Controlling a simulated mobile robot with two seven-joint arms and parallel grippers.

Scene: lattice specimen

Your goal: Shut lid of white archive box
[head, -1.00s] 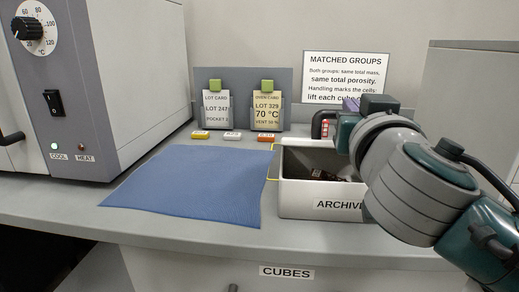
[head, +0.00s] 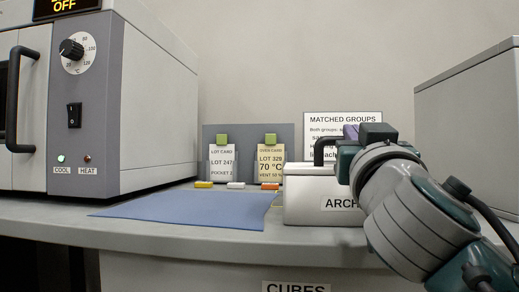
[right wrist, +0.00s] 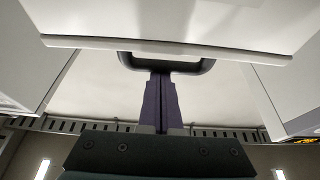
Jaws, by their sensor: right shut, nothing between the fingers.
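The white archive box (head: 303,207) stands on the bench right of the blue mat, its label partly hidden by my right arm. Its dark inside does not show in the low head view; I see a pale front and top edge. A black handle (head: 318,152) rises at its top. I cannot tell exactly how the lid lies. My right gripper (head: 350,132) is shut and empty beside the handle. In the right wrist view its purple fingers (right wrist: 161,78) meet or nearly meet the middle of the black handle (right wrist: 128,64), near a white panel (right wrist: 170,22). My left gripper is not in view.
The oven (head: 150,110) stands at the left. A blue mat (head: 190,210) lies in the middle. Lot cards (head: 222,164) stand in a grey rack behind several small coloured bars (head: 236,185). A sign (head: 325,118) stands behind the box. A grey cabinet (head: 470,110) is at the right.

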